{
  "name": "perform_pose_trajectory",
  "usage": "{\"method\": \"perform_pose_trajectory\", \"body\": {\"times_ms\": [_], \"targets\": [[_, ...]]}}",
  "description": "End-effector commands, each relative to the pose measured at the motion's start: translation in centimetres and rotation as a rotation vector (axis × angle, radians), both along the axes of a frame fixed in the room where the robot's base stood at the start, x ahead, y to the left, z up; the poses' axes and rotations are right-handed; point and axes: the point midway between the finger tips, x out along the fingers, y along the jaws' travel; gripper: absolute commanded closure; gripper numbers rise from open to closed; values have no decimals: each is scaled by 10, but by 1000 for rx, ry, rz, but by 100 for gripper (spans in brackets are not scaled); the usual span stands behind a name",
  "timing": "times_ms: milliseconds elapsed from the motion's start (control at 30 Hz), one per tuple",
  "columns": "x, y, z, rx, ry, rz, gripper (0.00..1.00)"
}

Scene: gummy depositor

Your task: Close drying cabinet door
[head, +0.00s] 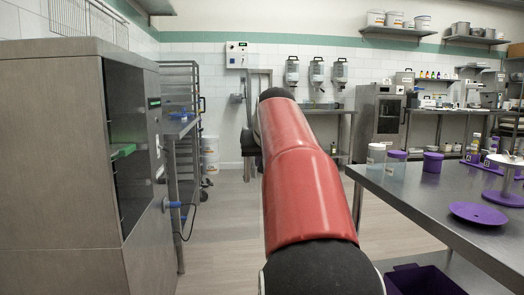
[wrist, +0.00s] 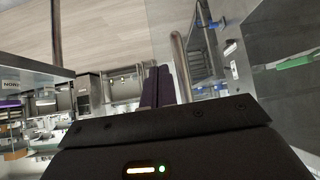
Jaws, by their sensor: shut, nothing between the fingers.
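A tall steel cabinet (head: 50,150) stands at the left of the head view. Its front has a dark opening or window with a green tray (head: 123,151) inside; I cannot tell whether this is the drying cabinet or how its door stands. The green tray also shows at the right of the wrist view (wrist: 296,61). A smaller steel cabinet with a windowed door (head: 388,116) stands at the back wall, its door looking shut. My gripper (wrist: 157,72) is shut and empty, its dark fingers pointing away from the wrist camera. My red arm hides it in the head view.
A steel table (head: 450,220) with purple-lidded jars and a purple plate (head: 478,213) is at the right. A tall rack (head: 182,100) stands behind the left cabinet. Pale floor (head: 228,220) is open between them. A curved metal bar (wrist: 183,65) is close beside my fingers in the picture.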

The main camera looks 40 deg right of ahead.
Motion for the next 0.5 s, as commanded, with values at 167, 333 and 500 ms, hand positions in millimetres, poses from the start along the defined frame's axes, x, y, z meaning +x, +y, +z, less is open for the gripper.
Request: {"method": "perform_pose_trajectory", "body": {"times_ms": [167,333,500], "targets": [[27,-14,-13,1,1,2,100],[43,-23,-13,1,0,1,100],[49,-25,-14,0,0,0,100]]}}
